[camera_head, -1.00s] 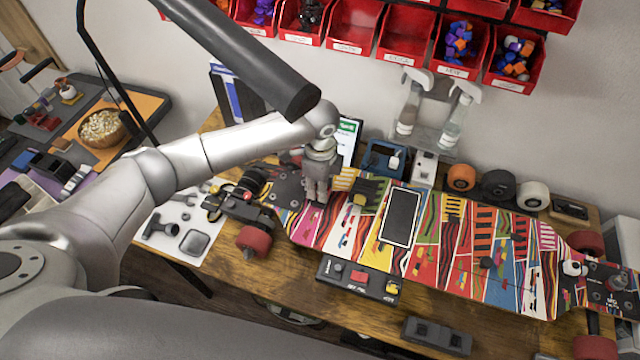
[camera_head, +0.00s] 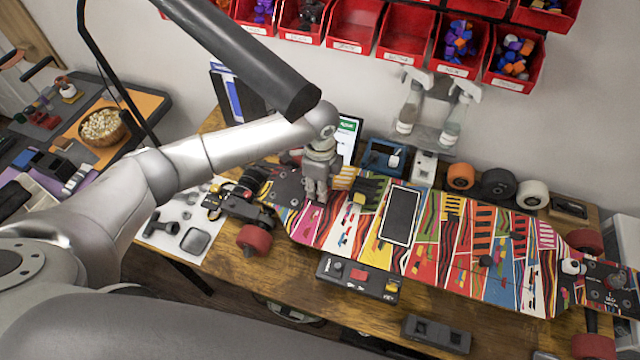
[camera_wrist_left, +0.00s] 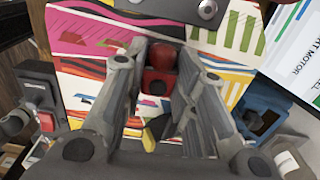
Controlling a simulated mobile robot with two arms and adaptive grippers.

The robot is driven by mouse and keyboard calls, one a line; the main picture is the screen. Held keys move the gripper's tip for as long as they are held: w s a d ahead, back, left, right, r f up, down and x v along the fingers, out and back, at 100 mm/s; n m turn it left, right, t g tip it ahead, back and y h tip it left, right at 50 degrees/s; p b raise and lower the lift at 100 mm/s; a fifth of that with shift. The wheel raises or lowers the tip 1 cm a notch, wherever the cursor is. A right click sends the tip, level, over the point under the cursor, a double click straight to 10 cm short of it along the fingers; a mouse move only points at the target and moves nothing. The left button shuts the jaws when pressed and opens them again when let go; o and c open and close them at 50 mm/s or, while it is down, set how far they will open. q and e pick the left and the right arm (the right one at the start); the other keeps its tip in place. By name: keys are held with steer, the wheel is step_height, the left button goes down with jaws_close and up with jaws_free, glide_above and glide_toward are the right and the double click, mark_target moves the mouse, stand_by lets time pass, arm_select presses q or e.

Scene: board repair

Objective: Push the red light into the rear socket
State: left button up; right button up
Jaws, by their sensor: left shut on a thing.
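My left gripper (camera_head: 318,196) points down at the left part of the patterned skateboard deck (camera_head: 455,225), just right of the left truck. In the left wrist view, the left gripper (camera_wrist_left: 160,75) is shut on the red light (camera_wrist_left: 161,57), a small red block with a rounded top. The fingers stand on both sides of it, close to the deck (camera_wrist_left: 85,35). In the head view the gripper hides the light. The rear socket is hidden beneath the light and fingers, so I cannot tell how deep the light sits. My right gripper is not in view.
A black module with a yellow part (camera_head: 367,192) sits right of the gripper. A black box (camera_head: 357,279) lies at the table's front edge. Loose wheels (camera_head: 498,184) and a blue holder (camera_head: 384,158) stand behind the board. Red bins (camera_head: 408,33) hang on the wall.

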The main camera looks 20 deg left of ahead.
arm_select(q)
steer(key=shift+f, duration=0.35)
stand_by(0.3)
steer(key=o, duration=1.1)
steer(key=shift+o, duration=0.4)
steer(key=shift+o, duration=1.2)
steer(key=shift+r, duration=0.15)
steer(key=shift+r+p, duration=1.4)
steer(key=shift+p, duration=0.4)
